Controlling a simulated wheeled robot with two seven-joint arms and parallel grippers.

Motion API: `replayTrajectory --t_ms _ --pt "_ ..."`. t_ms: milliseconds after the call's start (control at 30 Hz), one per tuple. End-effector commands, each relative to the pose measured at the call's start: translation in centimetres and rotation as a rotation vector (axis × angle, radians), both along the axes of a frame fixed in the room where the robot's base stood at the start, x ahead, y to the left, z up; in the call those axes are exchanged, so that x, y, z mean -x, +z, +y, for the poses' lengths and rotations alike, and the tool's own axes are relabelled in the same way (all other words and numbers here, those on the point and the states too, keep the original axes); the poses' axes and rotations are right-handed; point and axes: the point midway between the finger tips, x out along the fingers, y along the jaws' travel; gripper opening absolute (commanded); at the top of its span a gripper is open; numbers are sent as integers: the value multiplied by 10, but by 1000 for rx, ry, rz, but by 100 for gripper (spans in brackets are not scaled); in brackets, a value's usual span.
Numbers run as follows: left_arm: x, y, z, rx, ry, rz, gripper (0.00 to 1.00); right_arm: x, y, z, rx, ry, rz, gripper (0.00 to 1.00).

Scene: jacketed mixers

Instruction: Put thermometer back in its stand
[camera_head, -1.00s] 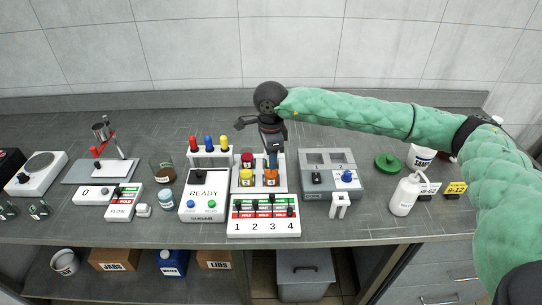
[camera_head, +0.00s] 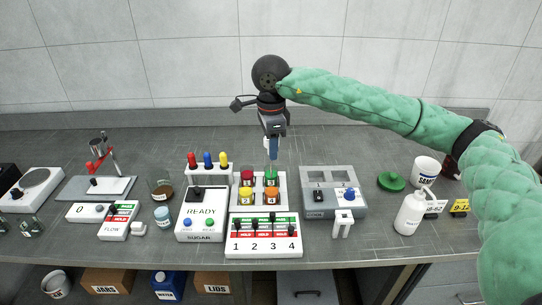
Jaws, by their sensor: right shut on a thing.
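My right gripper (camera_head: 272,148) points down over the back right of a white mixer block (camera_head: 281,192). It is shut on a slim thing, taken as the thermometer, mostly hidden by the fingers; a small pale part (camera_head: 266,143) shows beside them. Just below the fingertips is the green mixer vessel (camera_head: 270,177); I cannot tell whether the held thing's lower end is inside it. A small white stand (camera_head: 343,219), perhaps the thermometer's, is at the front of the grey unit, to the right. My left gripper is out of view.
Red, yellow and orange vessels (camera_head: 271,196) crowd the block. The numbered slider panel (camera_head: 263,236) lies in front. A rack with red, blue and yellow tops (camera_head: 207,170) stands left. A grey unit (camera_head: 322,197), green lid (camera_head: 391,181) and white bottle (camera_head: 411,212) are right.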

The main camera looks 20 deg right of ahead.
Motion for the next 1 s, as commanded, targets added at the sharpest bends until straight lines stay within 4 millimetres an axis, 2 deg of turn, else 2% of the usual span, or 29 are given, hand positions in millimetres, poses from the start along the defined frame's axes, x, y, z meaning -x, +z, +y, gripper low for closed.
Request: replayTrajectory --t_ms 167,1000 --pt "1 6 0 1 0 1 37 0 13 0 0 0 0 11" --pt "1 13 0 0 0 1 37 0 60 0 0 -1 0 11"
